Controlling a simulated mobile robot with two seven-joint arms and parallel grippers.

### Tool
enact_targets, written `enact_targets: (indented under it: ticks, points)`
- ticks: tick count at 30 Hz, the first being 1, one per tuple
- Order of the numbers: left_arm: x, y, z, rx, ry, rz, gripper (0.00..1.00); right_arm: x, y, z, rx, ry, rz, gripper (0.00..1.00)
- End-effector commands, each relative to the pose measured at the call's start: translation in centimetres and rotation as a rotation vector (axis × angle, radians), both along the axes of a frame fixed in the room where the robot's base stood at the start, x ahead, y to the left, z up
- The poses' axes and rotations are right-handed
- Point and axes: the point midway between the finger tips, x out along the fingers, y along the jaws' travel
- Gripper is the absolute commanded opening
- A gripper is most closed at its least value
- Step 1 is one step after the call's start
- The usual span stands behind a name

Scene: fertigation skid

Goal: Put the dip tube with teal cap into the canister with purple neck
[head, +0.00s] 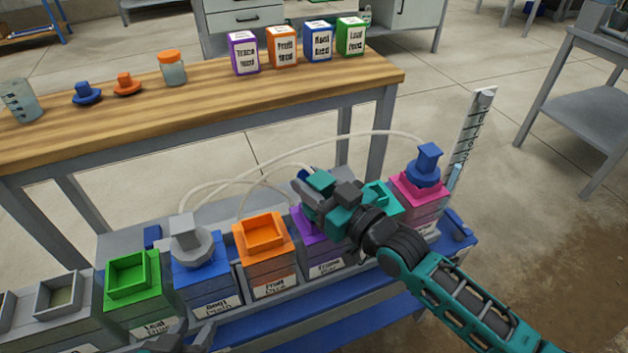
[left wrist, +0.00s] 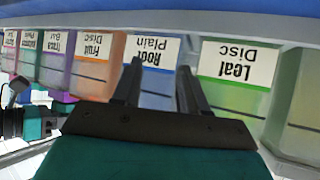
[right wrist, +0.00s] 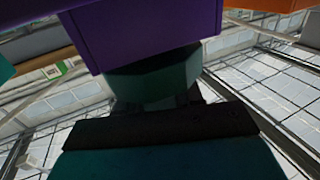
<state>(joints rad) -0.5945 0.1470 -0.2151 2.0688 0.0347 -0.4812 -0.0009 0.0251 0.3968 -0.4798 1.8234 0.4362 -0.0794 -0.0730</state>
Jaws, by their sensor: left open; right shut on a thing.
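The canister with purple neck (head: 312,225) stands in the skid row between the orange-necked and teal-necked canisters, partly hidden behind my right gripper. My right gripper (head: 322,190) is at this neck, shut on the teal cap of the dip tube. In the right wrist view the teal cap (right wrist: 150,82) sits between the fingers, right against the purple part (right wrist: 145,35) in the picture; whether they touch is unclear. The tube below the cap is hidden. My left gripper (left wrist: 158,88) is open and empty, low before the canister labelled Root Plain (left wrist: 150,65).
Blue (head: 200,270), orange (head: 265,250) and green (head: 128,275) canisters stand left of the purple one. A pink-necked canister (head: 418,190) with a blue cap is at right, near a scale (head: 470,140). White hoses arch behind. A wooden bench (head: 210,110) holds boxes and jars.

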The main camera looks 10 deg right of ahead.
Motion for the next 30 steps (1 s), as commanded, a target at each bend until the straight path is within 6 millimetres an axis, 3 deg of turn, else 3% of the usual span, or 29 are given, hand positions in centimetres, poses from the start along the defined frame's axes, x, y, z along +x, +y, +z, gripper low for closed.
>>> enact_targets:
  ticks: [10, 11, 12, 20, 30]
  points:
    - [0.08, -0.09, 0.09, -0.004, -0.003, 0.001, 0.43, 0.01, 0.01, -0.16, 0.001, -0.001, 0.0, 0.0]
    - [0.08, -0.09, 0.09, -0.004, -0.003, 0.001, 0.43, 0.01, 0.01, -0.16, 0.001, -0.001, 0.0, 0.37]
    - [0.08, -0.09, 0.1, -0.004, -0.003, 0.001, 0.43, 0.01, 0.01, -0.15, 0.001, -0.001, 0.0, 0.41]
    - [0.2, -0.07, 0.17, -0.002, -0.006, -0.001, 0.43, 0.01, 0.01, -0.18, 0.001, -0.001, 0.0, 0.66]
    - [0.27, 0.07, 0.37, 0.004, -0.008, -0.005, 0.43, -0.44, -0.29, -0.26, -0.002, 0.003, 0.0, 0.66]
